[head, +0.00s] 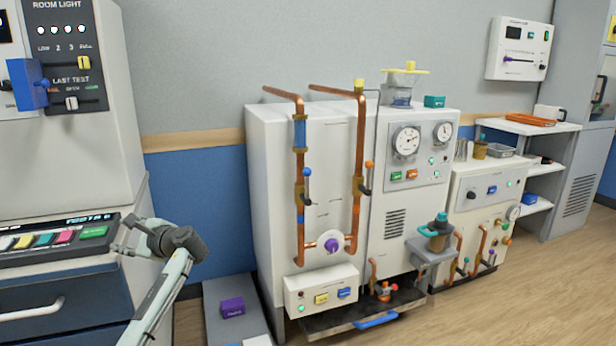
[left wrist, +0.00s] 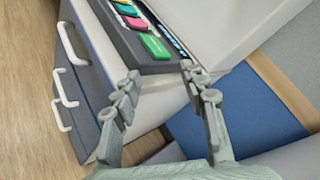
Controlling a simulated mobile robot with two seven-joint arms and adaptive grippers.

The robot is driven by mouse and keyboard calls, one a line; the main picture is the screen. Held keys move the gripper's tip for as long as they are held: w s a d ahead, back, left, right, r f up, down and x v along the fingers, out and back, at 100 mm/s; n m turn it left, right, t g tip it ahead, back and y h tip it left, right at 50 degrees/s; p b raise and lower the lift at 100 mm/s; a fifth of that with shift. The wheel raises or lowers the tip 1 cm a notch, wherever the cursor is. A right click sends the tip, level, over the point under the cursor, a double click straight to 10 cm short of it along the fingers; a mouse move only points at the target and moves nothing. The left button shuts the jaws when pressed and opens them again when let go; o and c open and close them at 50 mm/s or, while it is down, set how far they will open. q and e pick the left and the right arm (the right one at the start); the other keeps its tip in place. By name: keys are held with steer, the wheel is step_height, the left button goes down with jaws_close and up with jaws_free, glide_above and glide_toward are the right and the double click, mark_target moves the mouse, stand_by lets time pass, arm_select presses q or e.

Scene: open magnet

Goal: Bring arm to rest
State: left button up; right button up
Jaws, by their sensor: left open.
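My left gripper (head: 130,235) is at the left of the head view, in front of the white console. Its fingers are beside the right end of the colored-button panel (head: 60,238), near the green button (head: 93,232). In the left wrist view my left gripper (left wrist: 160,85) has its two fingers spread apart with nothing between them. The button panel (left wrist: 115,45) shows beyond the fingertips, with the green button (left wrist: 156,46) nearest. I cannot tell from the views whether a finger touches the panel. My right gripper is in neither view.
A white machine with copper pipes (head: 359,150) stands right of my left arm. A purple block (head: 232,307) is on a low grey surface (head: 215,290) near the arm. Drawers with white handles (left wrist: 65,42) are under the panel. Open wooden floor (head: 540,290) lies at the right.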

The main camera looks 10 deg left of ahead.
arm_select(q)
steer(key=w+d+f+n+t+h, duration=0.4)
steer(key=w+d+f+n+h, duration=0.15)
steer(key=d, duration=0.25)
steer(key=w+d+f+n+t+h, duration=0.35)
steer(key=w+d+n+h, duration=0.2)
steer(key=w+d, duration=0.2)
steer(key=s+d+f+m+g+h, duration=0.1)
steer(key=s+d+f+g, duration=0.15)
steer(key=s+f, duration=0.85)
steer(key=s+d+f+g+h, duration=0.15)
steer(key=s+d+f, duration=0.25)
steer(key=s+f, duration=0.75)
steer(key=s+d+f+g, duration=0.2)
steer(key=s+d+f, duration=0.1)
steer(key=s+f, duration=0.6)
steer(key=s+d+f+g, duration=0.3)
steer(key=s+f, duration=0.6)
steer(key=s, duration=0.9)
steer(key=shift+s, duration=0.25)
steer(key=shift+h, duration=0.25)
